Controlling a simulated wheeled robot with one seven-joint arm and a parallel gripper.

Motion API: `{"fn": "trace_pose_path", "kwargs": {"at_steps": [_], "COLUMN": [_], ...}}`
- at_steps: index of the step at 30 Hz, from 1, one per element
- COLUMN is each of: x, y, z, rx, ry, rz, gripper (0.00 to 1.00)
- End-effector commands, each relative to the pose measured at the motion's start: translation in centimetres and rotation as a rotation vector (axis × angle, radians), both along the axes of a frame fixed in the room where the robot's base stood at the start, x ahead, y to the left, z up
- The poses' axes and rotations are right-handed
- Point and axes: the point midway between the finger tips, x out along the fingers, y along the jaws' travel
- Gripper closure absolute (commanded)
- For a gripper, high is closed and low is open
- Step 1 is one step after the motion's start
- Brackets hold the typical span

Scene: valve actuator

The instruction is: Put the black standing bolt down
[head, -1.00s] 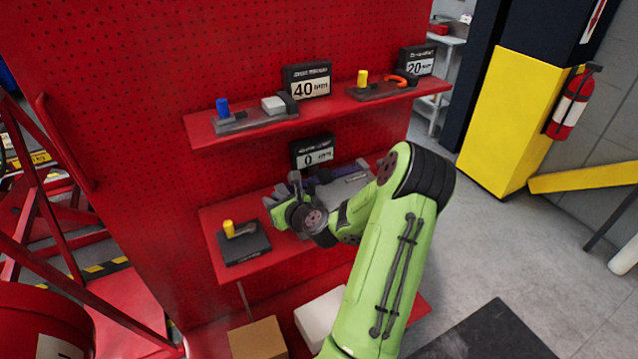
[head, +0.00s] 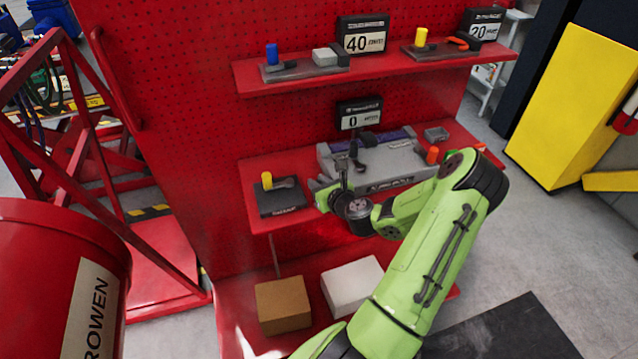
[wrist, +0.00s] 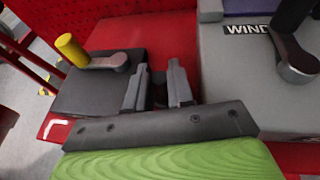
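A black upright bolt-like handle (wrist: 291,14) stands on a grey metal lever at the right of the wrist view. The lever sits on a grey box (wrist: 240,80) with dark lettering starting "WIND". In the head view the black handle (head: 354,150) stands upright on the grey box, on the middle shelf. My gripper (wrist: 158,84) is open and empty, its two fingers apart with red shelf showing between them. It is left of the handle, between the grey box and a dark block (wrist: 85,90). In the head view my gripper (head: 341,174) is partly lost against the box.
The dark block left of my gripper carries a lever with a yellow knob (wrist: 70,50). An upper shelf (head: 300,82) with more levers and number signs overhangs. An orange knob (head: 432,155) stands at the box's right. Brown (head: 283,305) and white (head: 352,286) boxes lie below.

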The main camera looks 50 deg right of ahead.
Motion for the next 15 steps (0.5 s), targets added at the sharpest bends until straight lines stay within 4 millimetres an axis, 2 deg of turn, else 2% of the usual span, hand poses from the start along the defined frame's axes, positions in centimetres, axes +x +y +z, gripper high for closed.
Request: {"fn": "trace_pose_path", "kwargs": {"at_steps": [2, 11, 15], "x": [0.0, 0.0, -2.3], "y": [0.0, 0.0, 0.6], "z": [0.0, 0.5, 1.1], "rx": [0.000, 0.000, 0.003], "ry": [0.000, -0.001, 0.002], "rz": [0.000, 0.000, -0.003], "gripper": [0.67, 0.67, 0.67]}}
